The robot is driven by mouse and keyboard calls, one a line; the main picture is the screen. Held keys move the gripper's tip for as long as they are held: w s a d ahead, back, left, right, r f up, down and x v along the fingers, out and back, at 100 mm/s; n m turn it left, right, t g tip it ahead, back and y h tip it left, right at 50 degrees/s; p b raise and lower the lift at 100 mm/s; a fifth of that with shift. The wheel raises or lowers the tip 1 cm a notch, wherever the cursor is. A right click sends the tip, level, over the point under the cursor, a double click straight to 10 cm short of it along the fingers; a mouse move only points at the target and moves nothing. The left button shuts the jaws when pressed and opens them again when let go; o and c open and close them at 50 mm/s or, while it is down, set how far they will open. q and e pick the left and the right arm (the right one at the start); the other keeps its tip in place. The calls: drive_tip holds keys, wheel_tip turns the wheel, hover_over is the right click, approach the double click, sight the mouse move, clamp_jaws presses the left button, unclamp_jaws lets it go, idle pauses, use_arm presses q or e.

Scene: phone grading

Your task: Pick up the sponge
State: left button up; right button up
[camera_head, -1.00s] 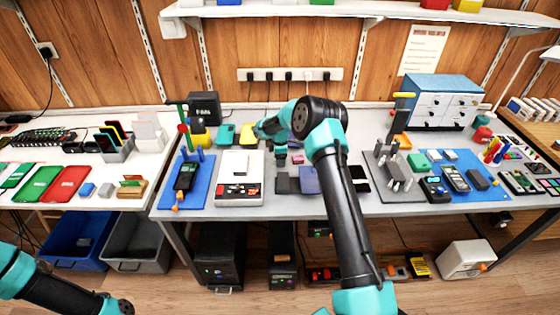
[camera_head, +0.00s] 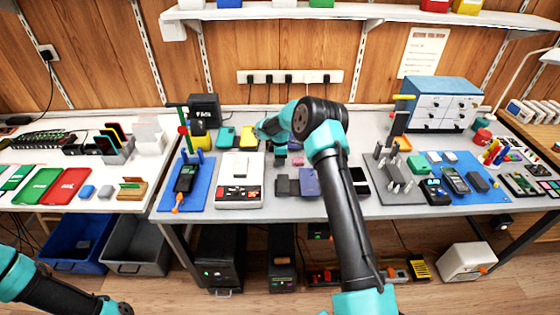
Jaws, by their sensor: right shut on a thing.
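My right arm reaches in from the lower right over the grey table (camera_head: 230,215). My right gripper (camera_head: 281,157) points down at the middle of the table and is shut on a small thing. The jaws and wrist mostly hide that thing, so I cannot make out its shape or whether it touches the table. I cannot pick out the sponge for certain. A yellow block-like piece (camera_head: 249,136) lies just left of the wrist, beside a teal piece (camera_head: 225,136). Part of my left arm shows at the lower left, but its gripper is out of view.
A white-topped box (camera_head: 240,190) stands left of the gripper, and dark and purple flat pieces (camera_head: 309,182) lie in front. A grey pegged stand (camera_head: 395,188) is at right. A blue mat (camera_head: 200,187) with a meter is at left. Grey table shows along the front edge.

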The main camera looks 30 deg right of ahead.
wheel_tip(320, 180, up, 2)
drive_tip(key=shift+r, duration=0.1)
drive_tip(key=shift+s+a+r, duration=0.1)
drive_tip(key=shift+s+r, duration=0.1)
drive_tip(key=shift+r, duration=0.1)
drive_tip(key=s+a, duration=0.2)
drive_tip(key=s, duration=0.2)
drive_tip(key=s+a+r, duration=0.1)
drive_tip(key=s+a, duration=0.2)
drive_tip(key=s, duration=0.2)
drive_tip(key=s+a, duration=0.3)
drive_tip(key=s, duration=0.1)
drive_tip(key=shift+s+a+r, duration=0.1)
drive_tip(key=shift+s+r, duration=0.05)
drive_tip(key=shift+r, duration=0.05)
drive_tip(key=o, duration=0.3)
drive_tip(key=shift+c, duration=1.2)
